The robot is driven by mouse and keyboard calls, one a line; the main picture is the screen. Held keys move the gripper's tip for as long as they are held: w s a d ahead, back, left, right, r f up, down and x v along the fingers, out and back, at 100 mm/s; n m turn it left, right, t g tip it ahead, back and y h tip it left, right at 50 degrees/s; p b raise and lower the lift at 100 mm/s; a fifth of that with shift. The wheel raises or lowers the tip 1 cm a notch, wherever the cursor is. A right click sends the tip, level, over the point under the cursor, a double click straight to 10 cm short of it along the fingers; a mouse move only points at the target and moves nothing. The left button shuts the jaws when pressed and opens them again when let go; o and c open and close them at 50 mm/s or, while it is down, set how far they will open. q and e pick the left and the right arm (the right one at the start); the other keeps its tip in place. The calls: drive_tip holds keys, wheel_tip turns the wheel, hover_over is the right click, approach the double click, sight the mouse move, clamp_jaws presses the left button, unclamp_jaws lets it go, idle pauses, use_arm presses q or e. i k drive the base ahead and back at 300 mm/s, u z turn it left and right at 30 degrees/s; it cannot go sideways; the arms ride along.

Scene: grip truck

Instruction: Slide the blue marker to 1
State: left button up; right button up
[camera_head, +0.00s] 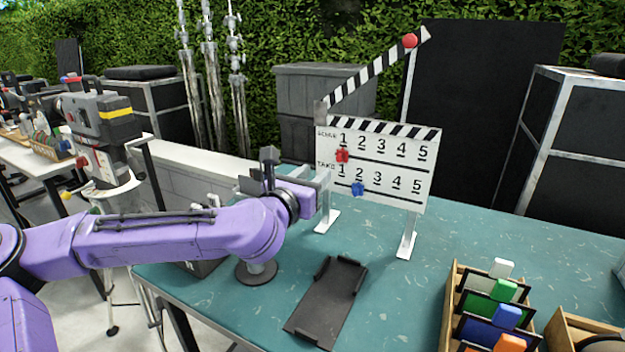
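A white clapperboard (395,150) stands on the teal table, its striped arm raised. It has an upper row and a lower row, each numbered 1 to 5. The blue marker (358,188) sits on the lower row's track, just under the 2. The red marker (343,155) sits under the 1 of the upper row. My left gripper (301,174) is just left of the board, beside its left edge and apart from the blue marker. Its fingers overlap the board's stand in the picture, so I cannot tell how far apart they are. My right gripper is out of view.
A black phone-like holder (328,303) lies on the table (390,300) in front of the board. A round black base (257,272) stands below my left arm. A wooden box (449,310) with coloured clips stands at the right front. The table between is clear.

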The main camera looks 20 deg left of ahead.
sight(357, 189)
drive_tip(key=z, duration=0.05)
drive_tip(key=k, duration=1)
drive_tip(key=u, duration=0.05)
